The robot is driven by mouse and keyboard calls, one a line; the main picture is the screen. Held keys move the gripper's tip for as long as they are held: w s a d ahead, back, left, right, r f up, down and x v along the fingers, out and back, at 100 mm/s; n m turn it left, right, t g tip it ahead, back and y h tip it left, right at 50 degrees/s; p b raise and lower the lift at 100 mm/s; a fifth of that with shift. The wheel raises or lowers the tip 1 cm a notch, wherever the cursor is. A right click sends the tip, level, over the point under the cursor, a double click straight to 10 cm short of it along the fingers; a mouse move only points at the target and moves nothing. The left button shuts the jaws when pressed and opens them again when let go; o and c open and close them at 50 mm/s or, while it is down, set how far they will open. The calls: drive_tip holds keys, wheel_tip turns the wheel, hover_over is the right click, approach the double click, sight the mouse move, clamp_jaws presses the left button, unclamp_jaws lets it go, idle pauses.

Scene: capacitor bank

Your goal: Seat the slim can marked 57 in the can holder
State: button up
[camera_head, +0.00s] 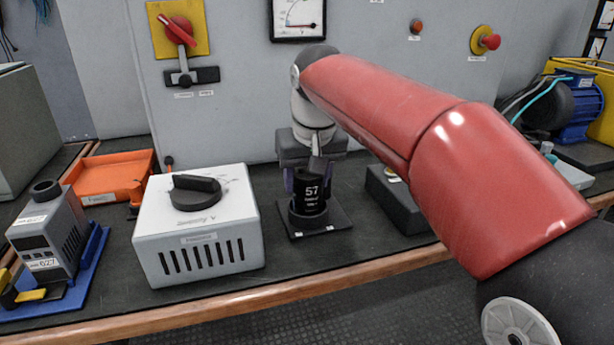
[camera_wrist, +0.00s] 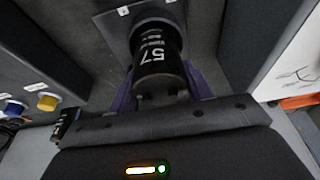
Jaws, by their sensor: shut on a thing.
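The slim can (camera_head: 312,191) is black with a white 57 on its side. It stands roughly upright, and its lower end is at the ring of the can holder (camera_head: 338,218), a dark square base with a round collar. I cannot tell how deep the can sits in the collar. My gripper (camera_head: 308,180) is above the holder, with its purple fingers closed on the can from both sides. The wrist view shows the can (camera_wrist: 157,62) between the two fingers (camera_wrist: 160,88), with the holder's plate (camera_wrist: 120,22) beyond it.
A white box with a dark knob (camera_head: 200,225) stands close left of the holder. A dark grey box (camera_head: 395,205) stands close to its right. An orange tray (camera_head: 110,178) and a grey device on a blue base (camera_head: 55,235) are farther left. The bench's wooden front edge (camera_head: 330,280) is nearer.

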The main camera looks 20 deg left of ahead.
drive_tip(key=o, duration=1.3)
drive_tip(key=shift+c, duration=0.2)
drive_tip(key=p+v, duration=0.1)
drive_tip(key=v, duration=0.7)
drive_tip(key=s+d+f+m+t, duration=0.1)
drive_tip(key=s+d+f, duration=0.15)
drive_tip(key=d, duration=0.55)
drive_tip(key=s+d+f+m, duration=0.2)
drive_tip(key=s+d, duration=0.2)
drive_tip(key=d, duration=0.4)
drive_tip(key=s+d+f+m+t+h, duration=0.1)
drive_tip(key=s+d+f+m, duration=0.2)
drive_tip(key=s+d+f, duration=0.9)
drive_tip(key=shift+f+t+h, duration=0.3)
drive_tip(key=shift+f+h, duration=0.1)
drive_tip(key=shift+f, duration=0.5)
